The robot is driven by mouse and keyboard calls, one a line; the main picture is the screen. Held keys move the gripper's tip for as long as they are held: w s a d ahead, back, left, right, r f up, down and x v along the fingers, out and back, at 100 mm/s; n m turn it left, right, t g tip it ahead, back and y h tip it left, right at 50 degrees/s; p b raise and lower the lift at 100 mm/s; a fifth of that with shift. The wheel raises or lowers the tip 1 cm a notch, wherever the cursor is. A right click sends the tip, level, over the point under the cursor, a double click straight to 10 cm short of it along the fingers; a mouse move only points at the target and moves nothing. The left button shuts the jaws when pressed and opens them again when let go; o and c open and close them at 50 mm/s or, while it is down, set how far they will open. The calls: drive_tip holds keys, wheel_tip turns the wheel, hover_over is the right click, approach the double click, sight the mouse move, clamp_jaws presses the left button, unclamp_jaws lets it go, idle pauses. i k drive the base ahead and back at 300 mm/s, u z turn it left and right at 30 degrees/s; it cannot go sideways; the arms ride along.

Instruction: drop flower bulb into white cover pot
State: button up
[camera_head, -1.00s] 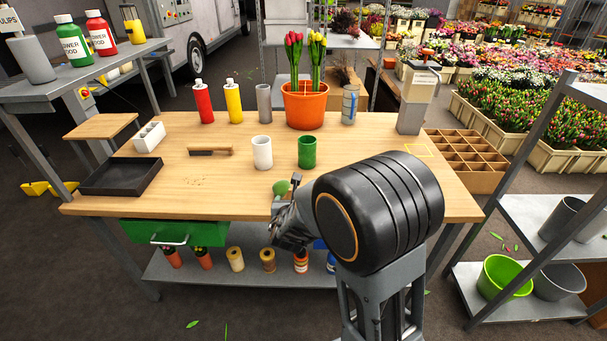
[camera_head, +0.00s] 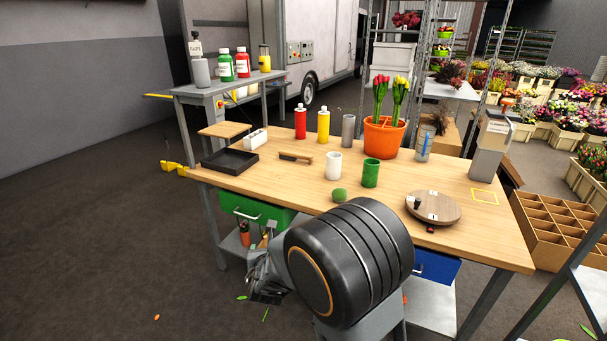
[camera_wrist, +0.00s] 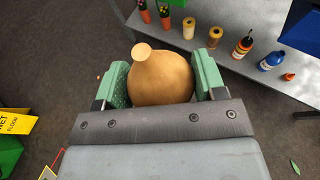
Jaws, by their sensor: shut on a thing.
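The white cover pot (camera_head: 334,166) stands upright on the wooden workbench, left of a green pot (camera_head: 371,173). Its inside is not clearly visible. In the wrist view, my gripper (camera_wrist: 162,88) is shut on a tan flower bulb (camera_wrist: 160,78), with a green pad on each side and the bulb's neck pointing up in the picture. In the head view, my gripper (camera_head: 266,282) is low in front of the bench's near edge, below and left of the white pot, partly hidden by my arm. The bulb cannot be made out there.
On the workbench (camera_head: 285,178) are a green ball (camera_head: 340,195), a round wooden turntable (camera_head: 434,207), a brush (camera_head: 296,157), a black tray (camera_head: 230,161) and an orange pot of tulips (camera_head: 383,137). An open green drawer (camera_head: 256,212) hangs under the near edge.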

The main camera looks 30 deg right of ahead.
sight(333, 176)
drive_tip(key=u, duration=0.7)
drive_tip(key=i, duration=1.15)
drive_tip(key=z, duration=0.25)
